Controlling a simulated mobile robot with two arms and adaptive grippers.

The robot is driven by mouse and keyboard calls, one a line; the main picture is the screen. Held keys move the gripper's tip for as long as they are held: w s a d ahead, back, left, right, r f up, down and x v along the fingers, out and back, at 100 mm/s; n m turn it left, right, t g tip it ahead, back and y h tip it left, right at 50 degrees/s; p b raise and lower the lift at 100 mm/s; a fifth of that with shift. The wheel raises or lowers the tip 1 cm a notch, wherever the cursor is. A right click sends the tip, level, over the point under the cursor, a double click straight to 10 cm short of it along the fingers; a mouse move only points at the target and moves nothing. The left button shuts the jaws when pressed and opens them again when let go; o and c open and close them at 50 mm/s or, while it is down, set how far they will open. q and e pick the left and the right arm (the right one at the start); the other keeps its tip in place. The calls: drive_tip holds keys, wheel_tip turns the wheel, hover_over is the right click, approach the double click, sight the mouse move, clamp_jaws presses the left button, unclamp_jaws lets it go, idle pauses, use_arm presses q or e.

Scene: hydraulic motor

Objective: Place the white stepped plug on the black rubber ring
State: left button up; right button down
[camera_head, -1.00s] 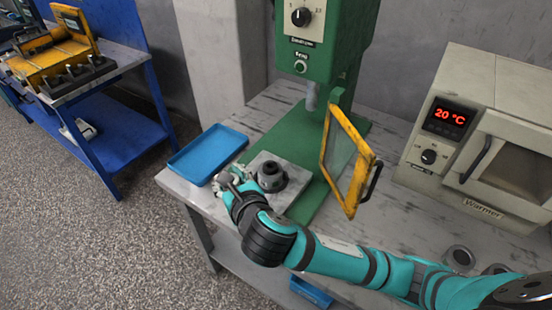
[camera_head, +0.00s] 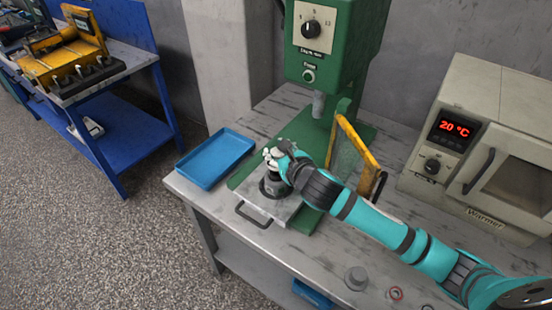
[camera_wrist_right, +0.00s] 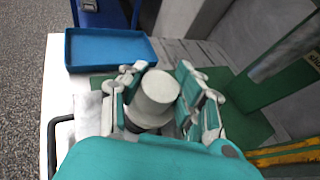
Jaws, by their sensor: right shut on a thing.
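My right gripper (camera_head: 273,162) is above the metal plate (camera_head: 287,208) on the green press base. It is shut on the white stepped plug (camera_wrist_right: 157,92), a pale cylinder standing roughly upright between the fingers in the wrist view. A dark round part (camera_head: 267,190), which looks like the black rubber ring in its seat, sits on the plate directly below the gripper. The fingers and the plug hide most of it. I cannot tell whether the plug touches it. My left gripper is not in view.
A blue tray (camera_head: 216,158) lies left of the plate. The green press (camera_head: 335,40) stands behind, with its yellow-framed guard (camera_head: 362,150) to the right. A beige warmer (camera_head: 480,140) stands at right.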

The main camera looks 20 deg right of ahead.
drive_tip(key=shift+s+a+f, duration=0.1)
drive_tip(key=shift+f, duration=0.65)
drive_tip(key=shift+s+a+f, duration=0.1)
drive_tip(key=shift+f, duration=0.6)
drive_tip(key=c, duration=0.9)
unclamp_jaws()
drive_tip(key=shift+f, duration=0.1)
drive_tip(key=shift+c, duration=0.2)
drive_tip(key=v, duration=1.2)
drive_tip(key=shift+b, duration=0.35)
